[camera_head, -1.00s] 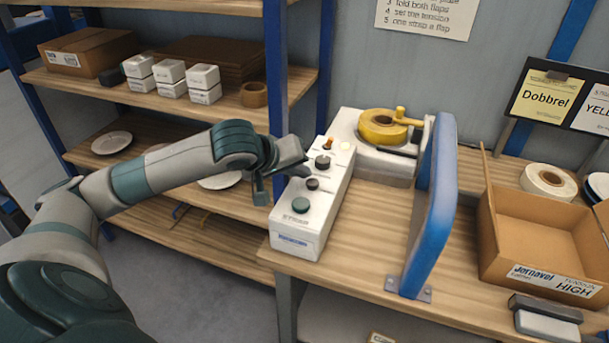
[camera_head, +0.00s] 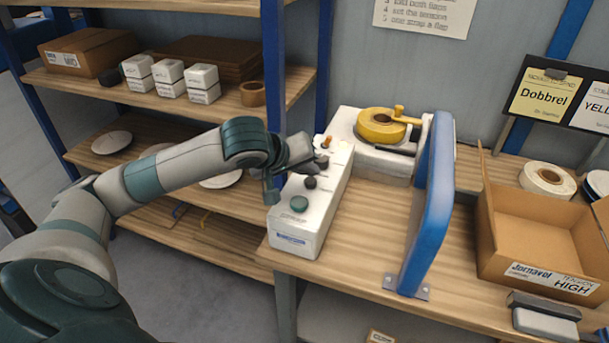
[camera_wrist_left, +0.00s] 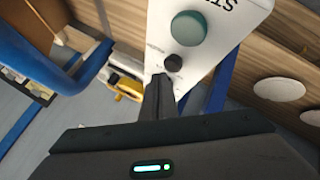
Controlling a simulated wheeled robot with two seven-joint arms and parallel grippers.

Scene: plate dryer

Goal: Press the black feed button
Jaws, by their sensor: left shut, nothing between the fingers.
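A white control box (camera_head: 308,228) stands on the bench with a column of controls on top. A large green button (camera_head: 299,203) is nearest the front, with a small black button (camera_head: 310,182) behind it. Another dark knob (camera_head: 322,161) is farther back, partly covered by my left gripper (camera_head: 316,165), and an orange-topped control (camera_head: 327,141) is at the back. My left gripper is shut and empty, its tips over the box near the dark controls; contact cannot be told. The left wrist view shows the black button (camera_wrist_left: 173,62) just beyond the fingertips (camera_wrist_left: 160,80).
A yellow tape roll (camera_head: 381,125) on a white machine sits behind the box. A blue upright frame (camera_head: 430,205) stands to its right. An open cardboard box (camera_head: 535,235) is farther right. Wooden shelves (camera_head: 185,240) with plates and cartons lie left.

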